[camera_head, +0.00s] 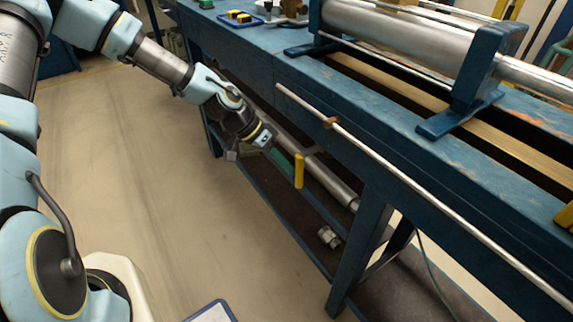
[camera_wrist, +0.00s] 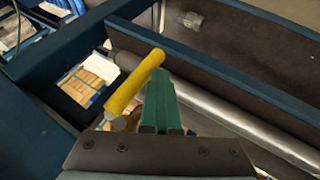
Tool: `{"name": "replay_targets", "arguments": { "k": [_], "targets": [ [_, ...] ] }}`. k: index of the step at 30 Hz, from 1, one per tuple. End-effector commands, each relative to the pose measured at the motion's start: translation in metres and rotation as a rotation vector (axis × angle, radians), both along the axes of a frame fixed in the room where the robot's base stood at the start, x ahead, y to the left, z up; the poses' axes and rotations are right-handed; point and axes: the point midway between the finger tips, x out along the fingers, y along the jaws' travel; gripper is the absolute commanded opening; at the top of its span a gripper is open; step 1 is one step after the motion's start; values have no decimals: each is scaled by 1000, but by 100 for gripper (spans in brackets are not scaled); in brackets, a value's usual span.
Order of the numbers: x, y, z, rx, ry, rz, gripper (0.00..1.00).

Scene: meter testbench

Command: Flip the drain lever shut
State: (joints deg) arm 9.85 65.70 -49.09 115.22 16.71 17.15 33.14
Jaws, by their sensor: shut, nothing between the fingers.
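The drain lever has a yellow handle (camera_head: 299,171) and stands about upright beside the steel pipe (camera_head: 332,184) below the bench top. In the wrist view the yellow handle (camera_wrist: 135,82) slants from lower left to upper right, in front of the pipe (camera_wrist: 215,108). My gripper (camera_head: 281,159) is just left of the handle in the head view. Its green fingers (camera_wrist: 162,100) are closed together with nothing between them. In the wrist view they are close to the right side of the handle; I cannot tell if they touch it.
The blue bench (camera_head: 330,95) carries a large steel cylinder (camera_head: 400,40), with a thin rod (camera_head: 400,175) along its front edge. A metal fitting (camera_head: 329,237) lies on the lower shelf (camera_head: 285,215). A bench leg (camera_head: 358,235) stands right of the lever. Open floor (camera_head: 150,180) lies left.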

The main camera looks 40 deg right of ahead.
Motion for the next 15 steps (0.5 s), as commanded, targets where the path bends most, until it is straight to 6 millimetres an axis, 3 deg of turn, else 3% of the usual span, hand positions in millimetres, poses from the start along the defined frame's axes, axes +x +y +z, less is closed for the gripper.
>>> {"name": "replay_targets", "arguments": {
  "k": [15],
  "targets": [
    [-11,0,-6,8,195,2,0]
  ]
}}
